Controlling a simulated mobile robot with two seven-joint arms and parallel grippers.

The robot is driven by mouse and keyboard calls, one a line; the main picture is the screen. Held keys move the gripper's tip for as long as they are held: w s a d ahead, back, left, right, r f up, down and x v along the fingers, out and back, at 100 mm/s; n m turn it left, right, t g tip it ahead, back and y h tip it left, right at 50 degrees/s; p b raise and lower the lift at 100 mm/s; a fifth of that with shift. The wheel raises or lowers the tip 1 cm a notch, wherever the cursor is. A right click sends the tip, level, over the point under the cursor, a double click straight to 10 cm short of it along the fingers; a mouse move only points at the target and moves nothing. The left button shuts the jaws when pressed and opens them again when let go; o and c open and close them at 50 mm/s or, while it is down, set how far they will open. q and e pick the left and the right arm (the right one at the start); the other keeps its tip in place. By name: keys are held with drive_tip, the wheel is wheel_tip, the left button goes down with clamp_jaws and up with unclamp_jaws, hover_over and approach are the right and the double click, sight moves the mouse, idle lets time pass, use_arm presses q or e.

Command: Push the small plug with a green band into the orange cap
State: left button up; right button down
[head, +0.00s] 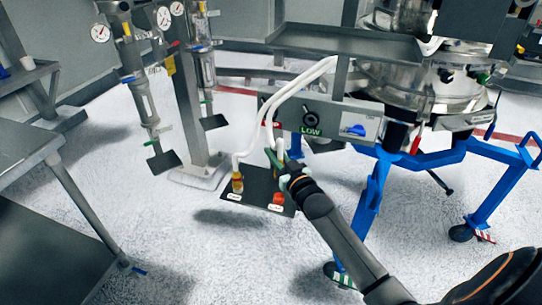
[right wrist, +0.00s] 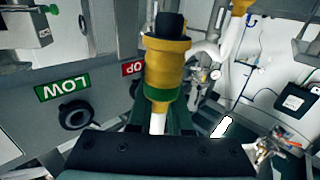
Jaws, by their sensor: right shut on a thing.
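The small plug with a green band (right wrist: 166,68) is brass-yellow with a black end, and fills the upper middle of the right wrist view. My right gripper (head: 276,158) is shut on it, its fingers around the white stem below the green band. In the head view the gripper is just above the right part of the dark plate, and the arm and fingers mostly hide the plug. The orange cap (head: 277,198) sits on that plate, below the gripper in the picture and apart from it. My left gripper is not in view.
The dark plate (head: 257,189) carries white labels. A second yellow plug (head: 237,182) on a white hose (head: 254,138) stands at its left; it partly shows in the right wrist view (right wrist: 240,6). A grey panel marked LOW (head: 335,122) is close behind. Blue legs (head: 371,195) stand to the right.

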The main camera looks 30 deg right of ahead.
drive_tip(key=shift+f+b, duration=3)
drive_tip(key=shift+f, duration=0.25)
drive_tip(key=shift+p, duration=0.7)
drive_tip(key=shift+f+b, duration=0.75)
drive_tip(key=shift+f, duration=0.3)
drive_tip(key=c, duration=0.8)
unclamp_jaws()
drive_tip(key=shift+o, duration=0.2)
